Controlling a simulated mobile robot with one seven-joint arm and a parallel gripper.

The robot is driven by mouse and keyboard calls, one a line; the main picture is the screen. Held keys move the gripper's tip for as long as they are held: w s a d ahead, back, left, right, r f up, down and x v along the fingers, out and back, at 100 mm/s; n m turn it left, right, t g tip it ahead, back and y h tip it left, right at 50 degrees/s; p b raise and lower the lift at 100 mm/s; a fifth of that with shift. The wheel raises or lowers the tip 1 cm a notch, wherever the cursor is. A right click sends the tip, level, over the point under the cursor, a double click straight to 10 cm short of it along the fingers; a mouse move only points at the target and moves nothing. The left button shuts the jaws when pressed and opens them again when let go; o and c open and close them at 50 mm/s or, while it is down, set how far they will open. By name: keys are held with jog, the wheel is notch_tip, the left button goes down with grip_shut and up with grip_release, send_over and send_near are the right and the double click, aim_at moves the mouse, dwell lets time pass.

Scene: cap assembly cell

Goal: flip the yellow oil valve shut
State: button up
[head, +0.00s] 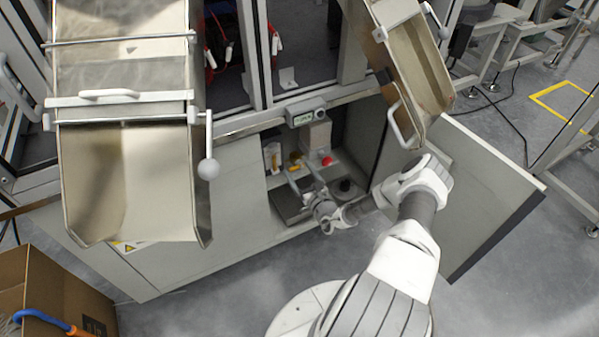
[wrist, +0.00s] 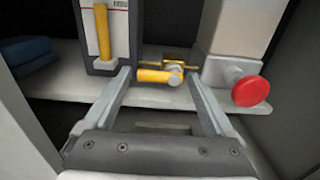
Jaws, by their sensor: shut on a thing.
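The yellow oil valve (wrist: 160,76) is on the shelf inside the open cabinet, its yellow handle lying crosswise. The fingers hide some of the valve there.
A red knob (wrist: 250,91) sits close right of the valve on a pale box. The open cabinet door (head: 490,190) is right of my arm. Two metal chutes (head: 130,180) hang above.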

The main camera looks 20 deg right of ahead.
jog(key=shift+d+r+m+p, duration=0.15)
jog(key=shift+m+p, duration=0.1)
jog(key=shift+m, duration=0.9)
jog(key=shift+a+r+m+p, duration=0.15)
jog(key=shift+m+p, duration=0.1)
jog(key=shift+m, duration=0.9)
jog(key=shift+d, duration=0.1)
jog(key=o, duration=1.1)
jog(key=shift+c, duration=0.2)
jog(key=shift+s, duration=0.15)
